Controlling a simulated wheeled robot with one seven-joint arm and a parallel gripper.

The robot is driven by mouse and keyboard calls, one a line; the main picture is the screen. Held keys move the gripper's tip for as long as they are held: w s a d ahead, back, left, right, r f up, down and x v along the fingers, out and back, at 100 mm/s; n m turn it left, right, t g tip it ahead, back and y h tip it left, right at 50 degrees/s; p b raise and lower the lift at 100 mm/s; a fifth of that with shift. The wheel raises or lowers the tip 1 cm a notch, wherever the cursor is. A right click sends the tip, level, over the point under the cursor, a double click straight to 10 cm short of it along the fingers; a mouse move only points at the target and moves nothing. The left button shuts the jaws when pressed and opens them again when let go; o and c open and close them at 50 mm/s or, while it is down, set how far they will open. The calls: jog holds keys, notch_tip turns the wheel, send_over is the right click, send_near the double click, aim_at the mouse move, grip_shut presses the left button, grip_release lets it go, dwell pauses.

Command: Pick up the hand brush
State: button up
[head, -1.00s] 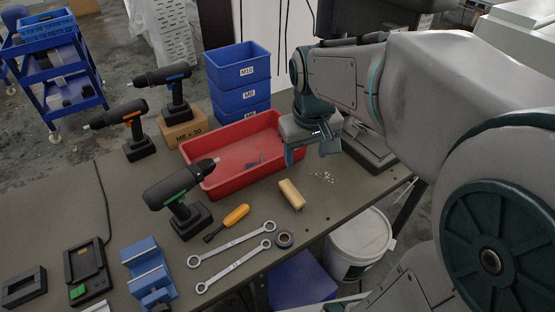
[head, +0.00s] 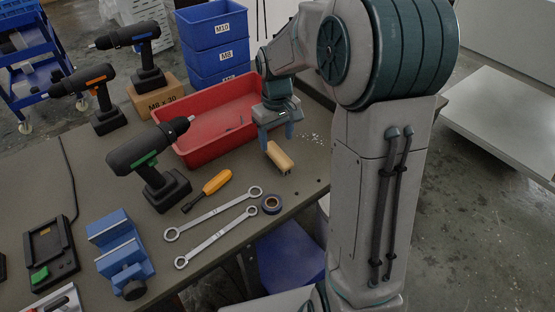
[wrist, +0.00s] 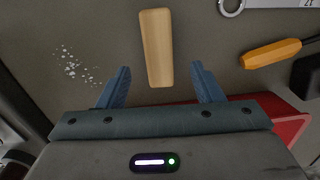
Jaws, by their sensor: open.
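The hand brush (head: 280,157) lies on the grey-brown workbench, just in front of the red tray; only its pale wooden top shows. In the wrist view the brush (wrist: 156,48) lies lengthwise ahead of my gripper, roughly in line with the gap between the fingers. My gripper (head: 278,133) is open and empty, a little above the bench behind the brush. Its two blue fingers (wrist: 160,88) stand wide apart, and the brush's near end shows between their tips. I cannot tell the exact height left between fingers and brush.
The red tray (head: 190,148) sits beside my gripper. Small white bits (wrist: 78,66) lie near the brush. Blue bins (head: 215,40) stand behind.

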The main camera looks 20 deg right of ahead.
aim_at(278, 153)
notch_tip(278, 153, down, 8)
jog(key=shift+s+d+r+b, duration=0.1)
jog(key=shift+r+b, duration=0.1)
jog(key=shift+b, duration=0.2)
jog(key=c, duration=1.1)
